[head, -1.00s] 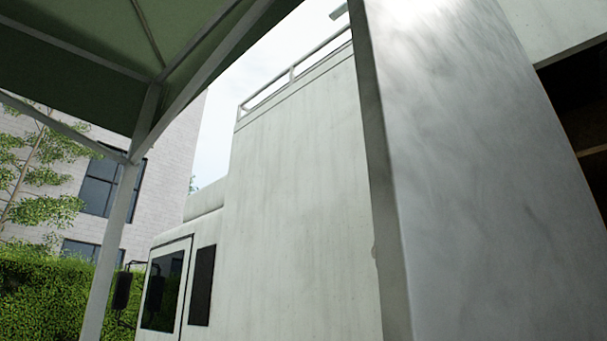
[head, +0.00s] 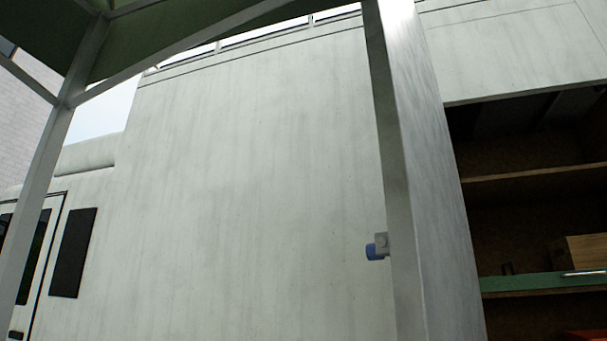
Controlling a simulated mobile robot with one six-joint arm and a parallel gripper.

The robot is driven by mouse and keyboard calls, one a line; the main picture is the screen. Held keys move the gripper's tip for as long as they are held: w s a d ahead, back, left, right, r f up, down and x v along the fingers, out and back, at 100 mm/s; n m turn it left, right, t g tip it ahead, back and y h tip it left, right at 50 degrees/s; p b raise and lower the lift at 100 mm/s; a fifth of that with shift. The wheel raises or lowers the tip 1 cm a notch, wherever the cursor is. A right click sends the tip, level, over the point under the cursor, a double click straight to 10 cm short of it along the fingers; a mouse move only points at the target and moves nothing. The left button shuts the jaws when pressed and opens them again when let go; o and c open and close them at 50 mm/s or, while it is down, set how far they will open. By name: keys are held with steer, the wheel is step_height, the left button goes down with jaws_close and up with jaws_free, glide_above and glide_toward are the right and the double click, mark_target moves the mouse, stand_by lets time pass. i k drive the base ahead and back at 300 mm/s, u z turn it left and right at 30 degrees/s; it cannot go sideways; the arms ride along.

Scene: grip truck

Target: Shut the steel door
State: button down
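The steel door (head: 430,180) stands open, swung out from the truck side, seen nearly edge-on right of the middle of the head view. A small grey fitting with a blue end (head: 377,247) shows at the left edge of the door. Right of the door the truck's opening (head: 530,200) is uncovered. The lower end of the door is out of the picture. My gripper is not in view.
The truck's pale side wall (head: 250,190) fills the middle. A canopy post (head: 45,170) stands at left under a green canopy (head: 170,35).

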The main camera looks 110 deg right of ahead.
mark_target(438, 296)
steer(key=z, duration=1.6)
steer(key=k, duration=0.1)
steer(key=z, duration=3.25)
steer(key=k, duration=0.55)
steer(key=u, duration=0.15)
steer(key=i, duration=0.55)
steer(key=z, duration=0.5)
